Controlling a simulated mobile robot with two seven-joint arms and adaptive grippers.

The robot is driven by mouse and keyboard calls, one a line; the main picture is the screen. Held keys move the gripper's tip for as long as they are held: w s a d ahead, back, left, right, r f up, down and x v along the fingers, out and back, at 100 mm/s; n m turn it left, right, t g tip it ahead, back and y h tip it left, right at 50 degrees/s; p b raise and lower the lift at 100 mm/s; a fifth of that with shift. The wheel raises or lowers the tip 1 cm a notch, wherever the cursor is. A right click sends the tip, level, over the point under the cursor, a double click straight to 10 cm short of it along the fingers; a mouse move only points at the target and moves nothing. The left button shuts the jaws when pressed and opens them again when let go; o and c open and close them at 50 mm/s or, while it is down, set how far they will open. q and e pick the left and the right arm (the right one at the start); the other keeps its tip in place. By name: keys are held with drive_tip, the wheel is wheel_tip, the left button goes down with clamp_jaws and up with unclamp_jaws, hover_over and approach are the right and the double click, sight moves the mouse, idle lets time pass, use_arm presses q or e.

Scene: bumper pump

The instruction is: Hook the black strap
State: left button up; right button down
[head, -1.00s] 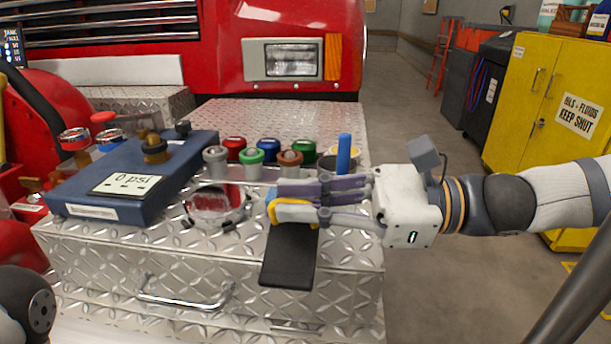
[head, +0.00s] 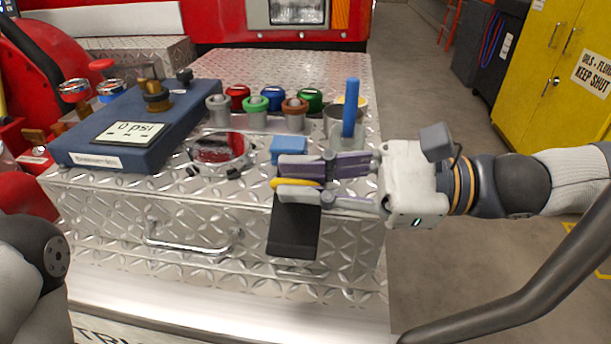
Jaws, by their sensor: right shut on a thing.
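The black strap (head: 294,230) hangs down over the front edge of the diamond-plate bumper, with a yellow piece (head: 296,183) at its top. My right gripper (head: 290,180) comes in from the right and is shut on the strap at the yellow piece. Its fingers cover part of the top of the strap. I cannot tell whether the strap is attached to anything behind the fingers. My left gripper is out of view; only part of my left arm shows at the lower left.
A blue block (head: 288,147) lies just behind the right gripper. A cup with a blue stick (head: 351,107) stands near it. Several colored caps (head: 263,103), a round clear-lidded gauge (head: 219,150) and a blue psi box (head: 135,125) fill the bumper top. A drawer handle (head: 190,247) is on the front.

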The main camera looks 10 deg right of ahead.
drive_tip(key=c, duration=1.8)
unclamp_jaws()
drive_tip(key=shift+f, duration=0.15)
drive_tip(key=shift+o, duration=0.7)
drive_tip(key=v, duration=1.2)
